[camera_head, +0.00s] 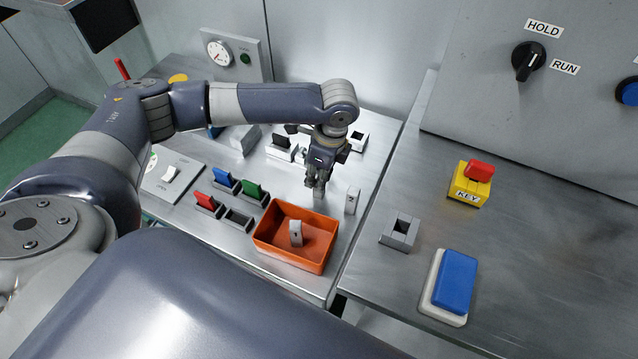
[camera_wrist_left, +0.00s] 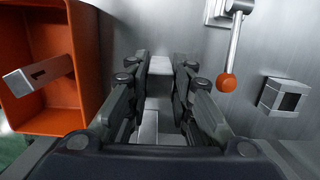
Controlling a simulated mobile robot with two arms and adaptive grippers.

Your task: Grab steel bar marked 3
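My left gripper (camera_head: 317,185) points down over the steel table, just behind the orange bin. In the left wrist view its fingers (camera_wrist_left: 160,85) are spread apart. Pale steel pieces show in the gap between them, one farther off (camera_wrist_left: 159,68) and one nearer (camera_wrist_left: 148,128); I see no finger clearly closed on either. In the head view a small steel bar (camera_head: 319,196) shows at the fingertips, and another bar (camera_head: 352,200) stands upright just to the right. I cannot read numbers on these. A bar (camera_wrist_left: 40,74) in the bin appears marked 1. My right gripper is not in view.
The orange bin (camera_head: 268,236) is close in front of the gripper. Red (camera_head: 205,201), blue (camera_head: 226,180) and green (camera_head: 253,190) pieces stand to the left. An empty socket (camera_head: 399,233) and blue button (camera_head: 455,280) are on the right table. An orange-knobbed lever (camera_wrist_left: 229,82) is near the fingers.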

